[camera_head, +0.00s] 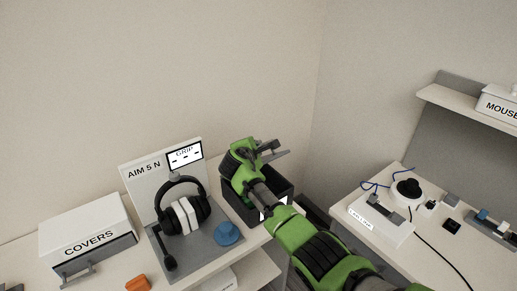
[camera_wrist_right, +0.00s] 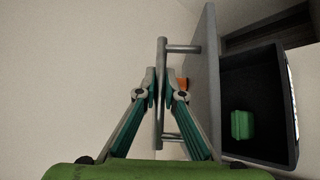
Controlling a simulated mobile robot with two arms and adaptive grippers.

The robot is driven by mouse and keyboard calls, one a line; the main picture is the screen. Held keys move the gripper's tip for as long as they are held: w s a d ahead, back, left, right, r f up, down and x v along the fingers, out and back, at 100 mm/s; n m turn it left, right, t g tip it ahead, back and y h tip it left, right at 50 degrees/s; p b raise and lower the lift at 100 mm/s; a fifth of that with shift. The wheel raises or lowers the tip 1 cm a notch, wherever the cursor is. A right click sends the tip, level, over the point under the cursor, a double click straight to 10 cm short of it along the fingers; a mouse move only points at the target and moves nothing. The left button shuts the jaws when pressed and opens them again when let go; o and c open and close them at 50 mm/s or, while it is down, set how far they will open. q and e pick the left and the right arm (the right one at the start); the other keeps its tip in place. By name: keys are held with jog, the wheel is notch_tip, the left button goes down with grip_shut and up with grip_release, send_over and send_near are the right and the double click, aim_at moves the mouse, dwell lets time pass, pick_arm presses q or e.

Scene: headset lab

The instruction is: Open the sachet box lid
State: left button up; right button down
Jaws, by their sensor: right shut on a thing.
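A dark open-topped box (camera_head: 284,197) stands on the table right of the headset stand, partly hidden behind my right arm. My right gripper (camera_head: 272,150) is above it, near the back wall. In the right wrist view, my right gripper (camera_wrist_right: 161,75) is shut on a thin grey bar handle (camera_wrist_right: 161,48), which stands off a grey panel (camera_wrist_right: 208,60) by two posts. The panel, apparently the lid, is seen nearly edge-on beside the box's dark interior (camera_wrist_right: 262,85). A green block (camera_wrist_right: 242,125) lies inside the box. My left gripper is not in view.
A headset (camera_head: 181,207) hangs on a stand left of the box, with a blue round item (camera_head: 228,233) beside it. A white COVERS box (camera_head: 84,226) stands further left, with an orange piece (camera_head: 137,283) in front. A second table with devices (camera_head: 408,188) is at right.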

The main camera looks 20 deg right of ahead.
jog(key=shift+r, duration=0.1)
jog(key=c, duration=2.1)
grip_release()
jog(key=shift+c, duration=0.2)
jog(key=v, duration=1.2)
